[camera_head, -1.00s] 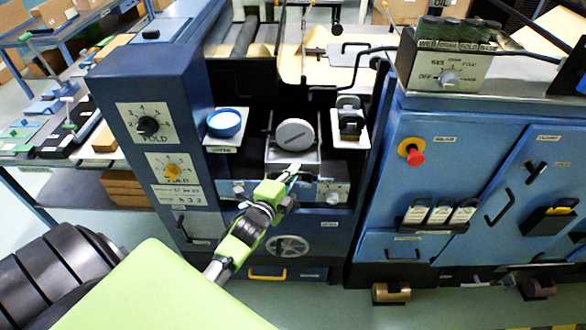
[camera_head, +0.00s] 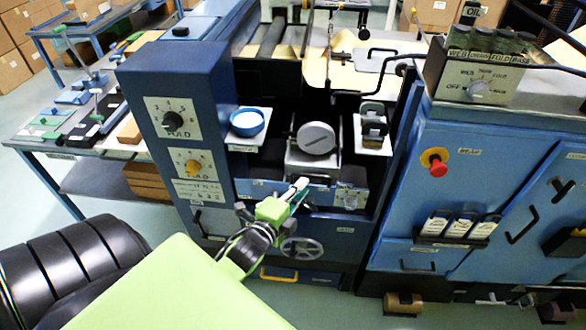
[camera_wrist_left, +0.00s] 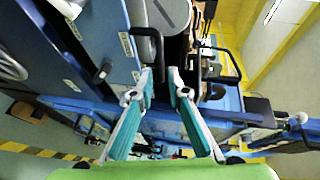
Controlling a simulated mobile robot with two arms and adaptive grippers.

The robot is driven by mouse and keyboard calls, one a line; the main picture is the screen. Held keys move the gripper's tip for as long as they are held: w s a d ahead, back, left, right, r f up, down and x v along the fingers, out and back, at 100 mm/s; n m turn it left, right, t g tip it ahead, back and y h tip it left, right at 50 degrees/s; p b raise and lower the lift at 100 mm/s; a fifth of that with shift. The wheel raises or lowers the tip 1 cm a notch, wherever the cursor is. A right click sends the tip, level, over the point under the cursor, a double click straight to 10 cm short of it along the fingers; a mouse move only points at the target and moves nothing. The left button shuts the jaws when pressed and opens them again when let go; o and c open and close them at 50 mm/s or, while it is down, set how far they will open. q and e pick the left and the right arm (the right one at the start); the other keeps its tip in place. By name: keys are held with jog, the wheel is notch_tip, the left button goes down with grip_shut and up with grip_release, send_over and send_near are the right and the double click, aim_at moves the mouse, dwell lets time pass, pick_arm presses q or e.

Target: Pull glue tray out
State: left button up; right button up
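The grey metal glue tray (camera_head: 313,161), as I take it, sits in the middle bay of the blue machine with a round grey disc (camera_head: 316,138) upright at it. My left gripper (camera_head: 301,185) is just in front of and below the tray's front. In the left wrist view, the teal fingertips (camera_wrist_left: 161,76) stand apart, with a gap between them. A grey metal piece (camera_wrist_left: 147,34) bends down close to the left fingertip; I cannot tell whether they touch. My right gripper is not in view.
A blue round dish (camera_head: 247,121) stands on a ledge left of the tray, and a dark block (camera_head: 373,118) on a ledge to the right. A handwheel (camera_head: 303,247) is below. A red button (camera_head: 437,162) sits on the right cabinet.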

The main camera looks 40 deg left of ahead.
pick_arm(q)
jog(key=v, duration=0.4)
jog(key=shift+s, duration=0.3)
jog(key=s+d+f+n+g+h+b, duration=0.15)
jog(key=s+f, duration=0.25)
jog(key=f, duration=0.7)
jog(key=s+d+f+n+g, duration=0.3)
jog(key=f, duration=0.8)
jog(key=s+d+f+n+g+h, duration=0.1)
jog(key=s+d+f+n+g, duration=0.2)
jog(key=f, duration=0.9)
jog(key=s+f+n+g, duration=0.1)
jog(key=s+f+g, duration=0.1)
jog(key=s+f, duration=0.4)
jog(key=s+d+f+n+g+b, duration=0.1)
jog(key=s+f, duration=0.5)
jog(key=s, duration=0.6)
jog(key=s+d+f+n+g+b, duration=0.1)
jog(key=s+f+n+g, duration=0.2)
jog(key=s+f, duration=0.3)
jog(key=s+g, duration=0.1)
jog(key=s, duration=0.3)
jog(key=shift+d+f, duration=0.25)
jog(key=shift+f, duration=0.15)
